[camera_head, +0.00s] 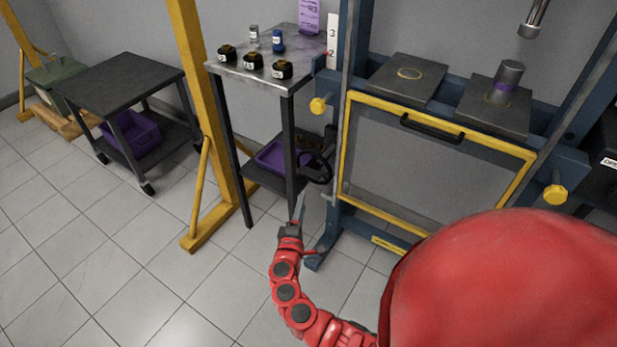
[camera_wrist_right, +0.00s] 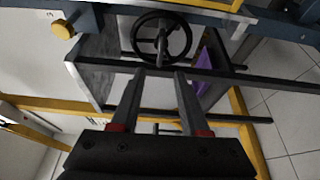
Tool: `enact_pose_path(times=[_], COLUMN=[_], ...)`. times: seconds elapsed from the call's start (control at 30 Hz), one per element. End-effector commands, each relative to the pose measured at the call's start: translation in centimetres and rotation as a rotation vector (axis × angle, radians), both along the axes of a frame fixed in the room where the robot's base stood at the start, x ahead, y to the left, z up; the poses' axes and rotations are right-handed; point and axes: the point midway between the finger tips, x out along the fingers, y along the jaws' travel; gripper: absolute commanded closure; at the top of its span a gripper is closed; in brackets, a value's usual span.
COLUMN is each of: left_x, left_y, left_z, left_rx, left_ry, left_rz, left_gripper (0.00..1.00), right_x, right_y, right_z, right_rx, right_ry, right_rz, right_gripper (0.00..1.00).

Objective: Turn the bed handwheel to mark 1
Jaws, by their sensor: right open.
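The black bed handwheel (camera_head: 319,168) is on the left side of the blue press frame (camera_head: 352,60), beside the small steel-topped stand. In the right wrist view the handwheel (camera_wrist_right: 161,36) shows as a round rim with a hub and spokes, just beyond the fingertips. My right gripper (camera_head: 302,214) is below and slightly left of the handwheel in the head view. In the wrist view its two fingers (camera_wrist_right: 161,73) are apart with nothing held between them. A white scale (camera_head: 332,40) with the marks 3 and 2 stands at the frame; mark 1 is not seen. My left gripper is not in view.
The steel-topped stand (camera_head: 298,46) holds several small black and yellow parts; a purple bin (camera_head: 270,157) sits on its lower shelf. A yellow post (camera_head: 197,90) stands left of it. A yellow-edged guard panel (camera_head: 425,165) covers the press front. Floor at lower left is clear.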

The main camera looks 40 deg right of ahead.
Motion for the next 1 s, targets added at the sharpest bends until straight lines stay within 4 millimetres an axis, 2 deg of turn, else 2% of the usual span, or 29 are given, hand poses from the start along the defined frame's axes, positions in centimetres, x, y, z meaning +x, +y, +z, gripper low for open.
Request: enact_pose_path(times=[0.03, 0.2, 0.5, 0.7, 1.0], left_x=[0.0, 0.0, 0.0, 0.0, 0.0], left_y=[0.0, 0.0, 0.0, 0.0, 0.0], left_z=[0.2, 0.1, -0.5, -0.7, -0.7], left_rx=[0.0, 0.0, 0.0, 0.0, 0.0], left_ry=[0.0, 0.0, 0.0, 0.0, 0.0], left_rz=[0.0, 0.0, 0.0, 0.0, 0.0], left_gripper=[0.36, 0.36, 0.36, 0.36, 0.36], right_x=[0.8, 3.7, 7.6, 8.8, 8.9], right_y=[-1.1, -3.9, -7.6, -8.7, -8.9], right_z=[0.1, 0.0, -0.2, -0.1, -0.2], right_rx=[0.0, -0.001, 0.0, 0.001, 0.001], right_ry=[0.003, -0.001, 0.0, 0.001, 0.001], right_rz=[-0.006, -0.005, -0.001, 0.003, 0.003], right_gripper=[0.55, 0.55, 0.55, 0.55, 0.55])
